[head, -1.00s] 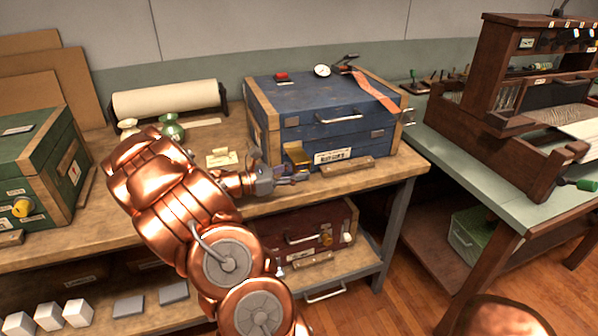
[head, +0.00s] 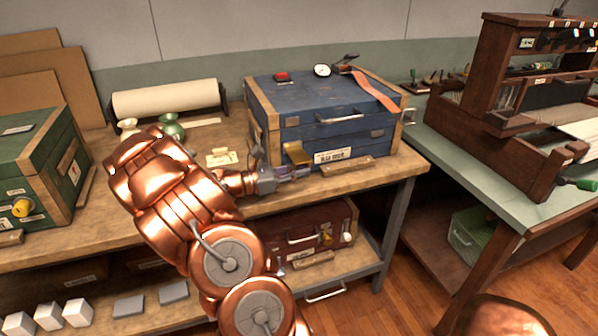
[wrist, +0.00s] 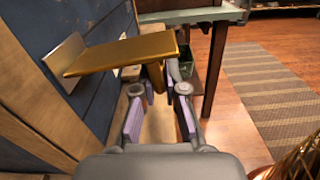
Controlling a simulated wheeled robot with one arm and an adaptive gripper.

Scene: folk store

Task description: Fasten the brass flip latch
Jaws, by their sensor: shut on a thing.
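The brass flip latch (head: 297,152) is on the lower front of the blue chest (head: 340,132), towards its left corner. In the wrist view the latch (wrist: 120,53) is a flat brass plate standing out from the chest's face, with a narrow brass tab hanging below its far end. My gripper (head: 303,172) is just below the latch, in front of the chest. In the wrist view my gripper (wrist: 161,92) has its fingertips on either side of the tab, shut on it. The tab's lower end is partly hidden by the fingers.
The chest stands on a wooden bench (head: 390,178). A wooden block (head: 347,168) lies close to the right of my gripper. A red case (head: 318,235) sits on the shelf below.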

